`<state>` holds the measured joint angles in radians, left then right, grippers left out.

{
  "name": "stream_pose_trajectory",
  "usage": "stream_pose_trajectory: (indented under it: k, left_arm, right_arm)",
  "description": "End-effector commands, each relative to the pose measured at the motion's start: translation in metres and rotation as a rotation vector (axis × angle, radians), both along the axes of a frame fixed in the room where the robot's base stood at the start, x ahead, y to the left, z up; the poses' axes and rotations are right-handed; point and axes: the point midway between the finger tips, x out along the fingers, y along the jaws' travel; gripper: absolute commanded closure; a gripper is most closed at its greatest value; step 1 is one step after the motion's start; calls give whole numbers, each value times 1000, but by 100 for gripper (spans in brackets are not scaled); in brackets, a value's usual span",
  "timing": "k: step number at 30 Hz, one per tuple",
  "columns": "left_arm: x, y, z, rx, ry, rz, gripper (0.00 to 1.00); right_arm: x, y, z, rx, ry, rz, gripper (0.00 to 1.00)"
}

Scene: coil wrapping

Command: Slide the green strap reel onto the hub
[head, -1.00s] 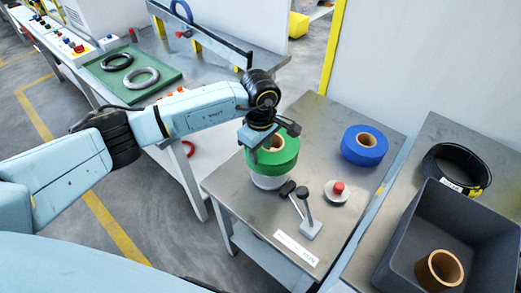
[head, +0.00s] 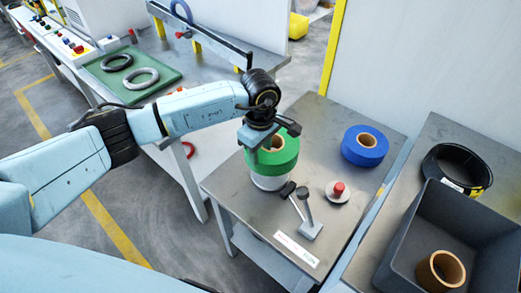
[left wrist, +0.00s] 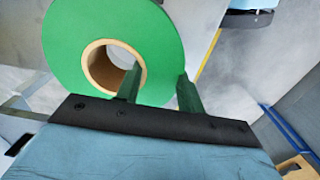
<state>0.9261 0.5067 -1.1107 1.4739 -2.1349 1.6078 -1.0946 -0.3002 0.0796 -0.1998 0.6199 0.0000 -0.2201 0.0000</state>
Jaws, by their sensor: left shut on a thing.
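The green strap reel (head: 285,158), with a tan cardboard core, sits flat above a white round support (head: 270,183) on the grey metal table. Whether it touches the support is hard to see. My left gripper (head: 272,138) is over the reel, shut on its ring. In the left wrist view the reel (left wrist: 70,45) shows one finger inside the core opening and the other at its outer edge. A red-topped peg on a pale disc (head: 339,190), possibly the hub, stands to the right of the reel. My right gripper is not in view.
A lever fixture (head: 311,229) stands in front of the reel. A blue reel (head: 365,146) lies at the back right of the table. A grey bin (head: 412,222) holds a tan core (head: 441,270); a black coil (head: 443,165) lies behind it. Bare tabletop lies between the reels.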

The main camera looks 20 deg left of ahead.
Motion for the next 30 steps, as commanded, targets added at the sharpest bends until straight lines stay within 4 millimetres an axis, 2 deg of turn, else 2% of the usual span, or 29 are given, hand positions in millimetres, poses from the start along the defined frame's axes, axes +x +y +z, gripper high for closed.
stream_pose_trajectory:
  k: [5, 30]
  left_arm:
    - [2, -1, 2, -3, -6, 0, 100]
    - [2, -1, -16, -3, -5, 0, 100]
  right_arm:
    - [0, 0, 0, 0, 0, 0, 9]
    - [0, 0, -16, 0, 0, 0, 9]
